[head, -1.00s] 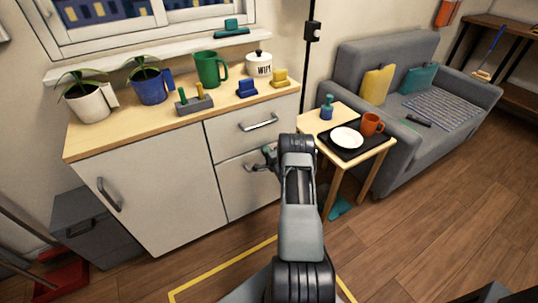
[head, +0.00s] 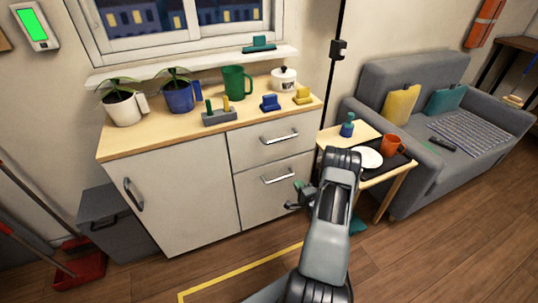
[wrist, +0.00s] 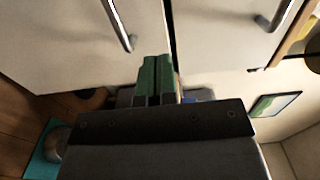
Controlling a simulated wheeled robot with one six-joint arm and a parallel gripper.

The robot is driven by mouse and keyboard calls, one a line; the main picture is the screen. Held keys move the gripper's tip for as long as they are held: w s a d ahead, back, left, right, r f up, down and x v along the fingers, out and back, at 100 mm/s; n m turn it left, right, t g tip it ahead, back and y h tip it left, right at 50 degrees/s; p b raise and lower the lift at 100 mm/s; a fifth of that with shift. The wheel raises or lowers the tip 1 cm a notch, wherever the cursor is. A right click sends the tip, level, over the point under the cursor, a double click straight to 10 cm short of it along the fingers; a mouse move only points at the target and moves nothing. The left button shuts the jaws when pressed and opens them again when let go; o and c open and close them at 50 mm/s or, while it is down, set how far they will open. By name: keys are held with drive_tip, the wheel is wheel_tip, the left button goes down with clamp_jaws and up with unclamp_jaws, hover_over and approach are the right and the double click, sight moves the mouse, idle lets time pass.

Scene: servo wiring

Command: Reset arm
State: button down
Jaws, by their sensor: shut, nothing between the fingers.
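My gripper (head: 299,195) is in front of the lower drawer of the white cabinet (head: 180,195) in the head view, apart from its handle as far as I can tell. Its two green fingertips are together in the wrist view (wrist: 155,78), with nothing between them. My arm is bent, its elbow over the side table in the picture.
The cabinet's drawers and door look closed. On its top stand a white planter (head: 124,108), a blue planter (head: 180,96), a green mug (head: 237,83) and a white pot (head: 284,79). The side table (head: 341,135) and grey sofa (head: 420,190) are right. A red dustpan (head: 80,270) lies left.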

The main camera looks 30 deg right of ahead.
drive_tip(key=s+f+n+g, duration=0.5)
drive_tip(key=f+g, duration=0.3)
drive_tip(key=f, duration=0.1)
drive_tip(key=s+a+r+n+g+p, duration=0.2)
drive_tip(key=s+a+r+n+p, duration=0.2)
drive_tip(key=a+r, duration=0.6)
drive_tip(key=s+a+r+n+g+y+p, duration=0.1)
drive_tip(key=s+a+r+n+p, duration=0.3)
drive_tip(key=r, duration=2.4)
drive_tip(key=s+a+r+n+g+y+p, duration=0.1)
drive_tip(key=s+a+r+n+g+p, duration=0.2)
drive_tip(key=a+r+n+p, duration=0.3)
drive_tip(key=s+a+r+p, duration=0.1)
drive_tip(key=a+r+p, duration=0.4)
drive_tip(key=a+r, duration=0.5)
wheel_tip(320, 180, up, 3)
drive_tip(key=shift+a+f, duration=0.1)
drive_tip(key=shift+a, duration=0.1)
